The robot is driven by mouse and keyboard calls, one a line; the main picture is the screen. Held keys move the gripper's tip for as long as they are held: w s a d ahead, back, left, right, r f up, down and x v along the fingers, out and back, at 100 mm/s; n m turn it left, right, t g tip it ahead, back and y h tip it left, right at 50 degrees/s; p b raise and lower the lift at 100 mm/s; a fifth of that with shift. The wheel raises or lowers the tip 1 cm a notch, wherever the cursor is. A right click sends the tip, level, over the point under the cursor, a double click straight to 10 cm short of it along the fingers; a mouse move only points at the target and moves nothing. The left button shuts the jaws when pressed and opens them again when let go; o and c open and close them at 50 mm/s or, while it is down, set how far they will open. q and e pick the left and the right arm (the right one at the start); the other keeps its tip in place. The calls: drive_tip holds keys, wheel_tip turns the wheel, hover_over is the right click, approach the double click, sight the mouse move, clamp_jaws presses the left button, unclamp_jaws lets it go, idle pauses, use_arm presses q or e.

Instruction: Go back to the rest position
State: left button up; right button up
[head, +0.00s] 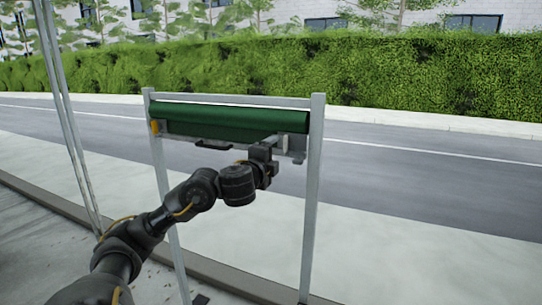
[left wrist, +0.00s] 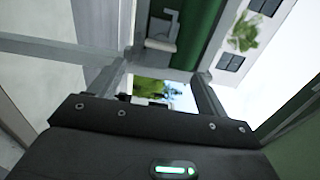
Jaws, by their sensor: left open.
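My left gripper (head: 284,148) reaches in from the lower left of the head view, at the right part of a metal frame, just under a dark green roller (head: 230,117). In the left wrist view its two fingers (left wrist: 160,72) stand apart with a gap between them. The green roller (left wrist: 203,30) and a light grey bracket or handle (left wrist: 160,44) lie just beyond the fingertips. I cannot tell whether a finger touches them. My right gripper is in neither view.
The grey metal frame (head: 313,190) has upright posts on both sides of the roller. Thin poles (head: 68,110) stand at the left. Behind are a pale pavement (head: 400,230), a road (head: 430,165) and a green hedge (head: 400,75). Right of the frame is clear.

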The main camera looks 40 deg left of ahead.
use_arm(q)
drive_tip(key=shift+s+d, duration=0.3)
drive_tip(key=shift+s, duration=0.35)
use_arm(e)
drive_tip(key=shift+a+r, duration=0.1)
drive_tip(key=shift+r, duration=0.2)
